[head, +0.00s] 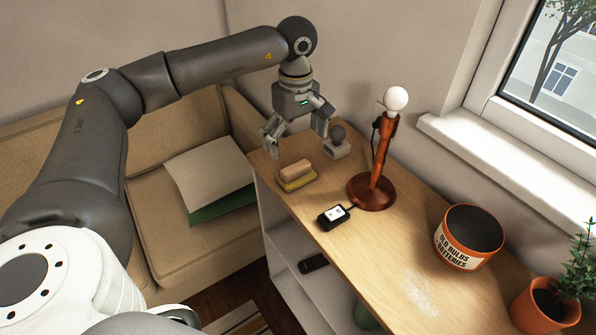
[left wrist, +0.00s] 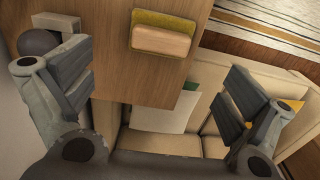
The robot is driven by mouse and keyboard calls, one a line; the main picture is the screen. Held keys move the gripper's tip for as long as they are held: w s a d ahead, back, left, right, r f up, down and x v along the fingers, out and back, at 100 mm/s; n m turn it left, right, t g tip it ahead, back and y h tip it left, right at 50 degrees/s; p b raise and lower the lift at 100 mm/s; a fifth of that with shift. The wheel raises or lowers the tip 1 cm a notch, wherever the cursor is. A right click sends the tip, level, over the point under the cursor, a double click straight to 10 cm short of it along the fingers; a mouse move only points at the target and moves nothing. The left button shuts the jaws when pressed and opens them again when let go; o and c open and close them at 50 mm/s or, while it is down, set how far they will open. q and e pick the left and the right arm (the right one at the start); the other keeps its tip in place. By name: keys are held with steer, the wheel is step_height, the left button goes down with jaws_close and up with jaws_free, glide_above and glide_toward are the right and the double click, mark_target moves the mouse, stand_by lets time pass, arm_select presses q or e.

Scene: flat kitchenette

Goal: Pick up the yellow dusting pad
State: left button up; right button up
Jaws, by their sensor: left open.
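The yellow dusting pad (head: 299,185) lies flat on the wooden shelf top near its left end, with a tan block-shaped handle (head: 295,170) on it. In the left wrist view the pad (left wrist: 178,19) shows at the top middle, its handle (left wrist: 161,41) facing the camera. My left gripper (head: 300,148) is open and empty, above the shelf's far left end and behind the pad, not touching it. In the left wrist view its two fingers (left wrist: 155,92) are wide apart, with the pad beyond them. My right gripper is not in view.
A dark ball on a light base (head: 338,142) stands close behind my left gripper's right finger. A wooden lamp with a bare bulb (head: 380,160), a small black device (head: 334,217), an orange bucket (head: 458,252) and a potted plant (head: 545,305) stand along the shelf. A sofa (head: 160,205) is at left.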

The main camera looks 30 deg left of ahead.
mark_target(296, 167)
arm_select(q)
step_height(296, 167, down, 4)
steer(key=shift+r, duration=0.2)
step_height(296, 167, down, 5)
steer(key=shift+s+r+p, duration=0.1)
steer(key=shift+s+p, duration=0.05)
steer(key=shift+p, duration=0.7)
steer(key=shift+f, duration=0.4)
steer(key=shift+d, duration=0.1)
steer(key=shift+c, duration=0.3)
steer(key=c, duration=0.7)
steer(key=shift+s, duration=0.15)
steer(key=c, duration=0.5)
